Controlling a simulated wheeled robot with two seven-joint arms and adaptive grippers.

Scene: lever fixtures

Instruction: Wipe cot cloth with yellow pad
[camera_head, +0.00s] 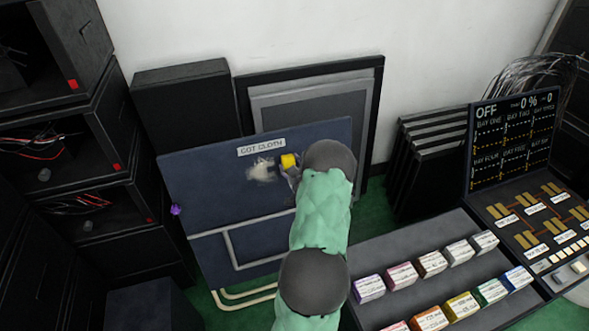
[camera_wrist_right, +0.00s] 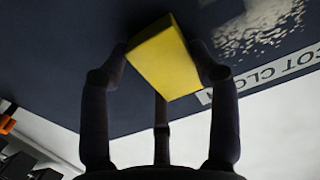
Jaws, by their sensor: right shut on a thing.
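The cot cloth (camera_head: 205,165) is a dark blue upright panel with a white label reading COT CLOTH. A pale whitish smudge (camera_head: 262,169) marks it below the label. My right gripper (camera_head: 291,170) is shut on the yellow pad (camera_head: 288,161), just right of the smudge. In the right wrist view the yellow pad (camera_wrist_right: 163,57) sits between the dark fingers, close to the cloth (camera_wrist_right: 60,50); I cannot tell whether it touches. The smudge (camera_wrist_right: 258,30) lies beside the pad there. My left gripper is not in view.
Several coloured boxes (camera_head: 430,262) stand on a grey tray at the lower right. A console with a screen (camera_head: 515,125) is at the right. Dark shelves with wires (camera_head: 75,150) stand at the left. Dark panels (camera_head: 375,85) lean against the wall behind.

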